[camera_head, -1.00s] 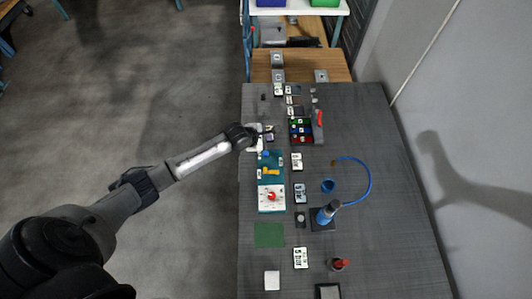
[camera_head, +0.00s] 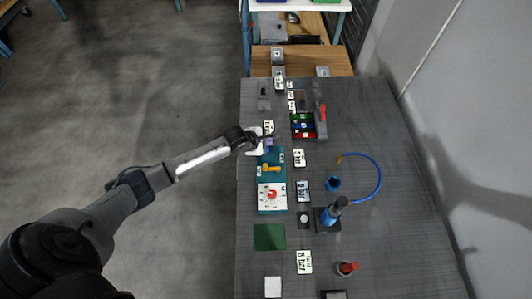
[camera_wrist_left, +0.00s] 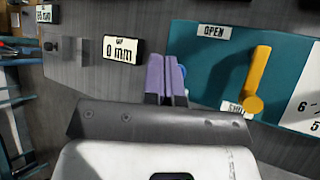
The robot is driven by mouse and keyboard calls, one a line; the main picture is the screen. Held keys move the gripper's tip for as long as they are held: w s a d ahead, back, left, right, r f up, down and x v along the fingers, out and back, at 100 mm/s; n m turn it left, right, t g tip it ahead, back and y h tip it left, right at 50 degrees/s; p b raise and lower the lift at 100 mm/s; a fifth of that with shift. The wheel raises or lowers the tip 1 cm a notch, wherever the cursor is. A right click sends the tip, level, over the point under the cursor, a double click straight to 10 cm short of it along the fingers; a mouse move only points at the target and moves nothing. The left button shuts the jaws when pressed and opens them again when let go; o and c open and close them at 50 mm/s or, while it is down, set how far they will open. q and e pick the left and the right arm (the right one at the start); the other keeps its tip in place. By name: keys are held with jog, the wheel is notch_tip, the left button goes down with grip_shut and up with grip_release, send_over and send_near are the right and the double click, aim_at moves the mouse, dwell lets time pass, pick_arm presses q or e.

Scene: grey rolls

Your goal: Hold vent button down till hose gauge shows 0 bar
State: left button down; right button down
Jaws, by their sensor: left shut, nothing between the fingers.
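My left gripper (camera_head: 268,143) is at the far end of the teal panel (camera_head: 272,208). Its purple fingers (camera_wrist_left: 167,76) are shut with nothing between them. In the left wrist view a small blue round part (camera_wrist_left: 182,69) shows partly behind the fingers; contact cannot be told. A blue hose (camera_head: 380,178) curves beside a blue cylinder (camera_head: 329,216) on a dark base. A small pale round part (camera_head: 304,219) lies left of that base; I cannot tell whether it is the vent button. Display cards (camera_head: 303,191) and (camera_head: 304,262) stand nearby, their figures too small to read surely. My right gripper is not seen.
A yellow lever (camera_wrist_left: 257,78) stands on the teal panel between OPEN and SHUT labels. A "GAP 0 mm" display (camera_wrist_left: 122,50) is beside it. A red-topped part (camera_head: 347,268) and a compartment tray (camera_head: 303,127) stand on the grey table. The table's right side is clear.

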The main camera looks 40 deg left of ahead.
pick_arm(q)
jog(key=shift+f, duration=0.9)
jog(key=shift+f, duration=0.2)
dwell(1.3)
jog(key=shift+f, duration=0.25)
jog(key=shift+f, duration=0.55)
dwell(0.7)
dwell(0.7)
dwell(0.9)
dwell(0.7)
